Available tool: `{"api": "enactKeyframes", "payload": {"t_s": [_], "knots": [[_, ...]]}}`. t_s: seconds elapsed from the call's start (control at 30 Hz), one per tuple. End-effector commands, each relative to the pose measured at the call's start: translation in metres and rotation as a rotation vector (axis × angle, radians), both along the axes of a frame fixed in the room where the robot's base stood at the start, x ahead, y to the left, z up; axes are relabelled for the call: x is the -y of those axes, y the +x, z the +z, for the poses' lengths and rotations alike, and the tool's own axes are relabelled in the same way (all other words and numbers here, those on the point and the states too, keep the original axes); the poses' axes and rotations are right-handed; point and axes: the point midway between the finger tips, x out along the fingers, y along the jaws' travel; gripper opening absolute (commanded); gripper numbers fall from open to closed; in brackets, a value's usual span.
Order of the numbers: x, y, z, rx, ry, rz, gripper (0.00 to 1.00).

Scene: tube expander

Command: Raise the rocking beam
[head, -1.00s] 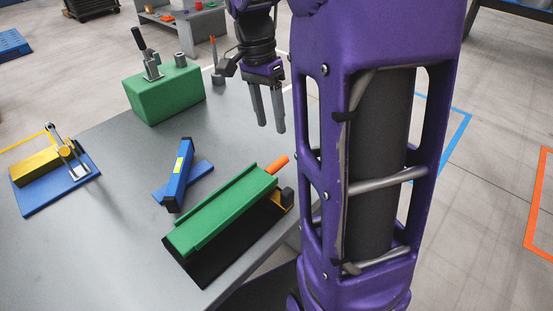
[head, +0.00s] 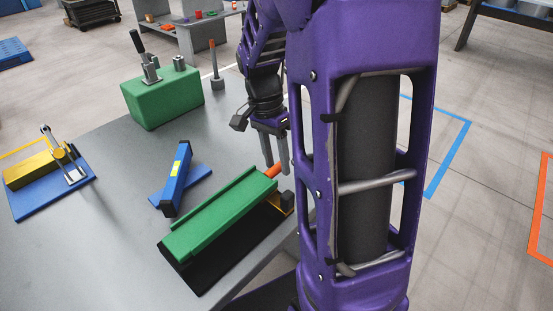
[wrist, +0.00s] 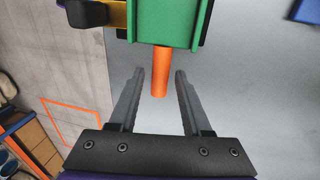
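A long green channel-shaped beam (head: 222,215) with an orange rod-like handle (head: 273,171) at its far right end lies over a black base (head: 222,254). I take it as the rocking beam. In the wrist view the green beam (wrist: 172,22) is at the top, and its orange handle (wrist: 160,75) points down between my fingers. My gripper (head: 276,152) is open and empty beside the handle's end. In the wrist view the gripper (wrist: 159,72) has a finger on each side of the handle, with visible gaps. I cannot tell the exact height difference.
A blue bar with a yellow label (head: 176,178) stands left of the beam. A green block with a lever (head: 162,98) is at the back. A blue plate with a yellow block (head: 45,185) is at far left. The grey tabletop (head: 110,235) is clear at front left.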

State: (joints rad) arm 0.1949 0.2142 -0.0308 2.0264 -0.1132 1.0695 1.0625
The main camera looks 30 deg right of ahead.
Motion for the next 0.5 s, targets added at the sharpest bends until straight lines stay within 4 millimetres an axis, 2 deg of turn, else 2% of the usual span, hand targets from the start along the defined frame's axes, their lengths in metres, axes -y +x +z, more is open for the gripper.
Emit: {"api": "enactKeyframes", "payload": {"t_s": [0.03, 0.23, 0.5], "knots": [[0.0, 0.0001, 0.0002, 0.0, 0.0, 0.0, 0.37], [-0.0001, 0.0001, 0.0003, 0.0, 0.0, 0.0, 0.01], [-0.0001, 0.0002, 0.0005, 0.0, 0.0, 0.0, 0.0]]}}
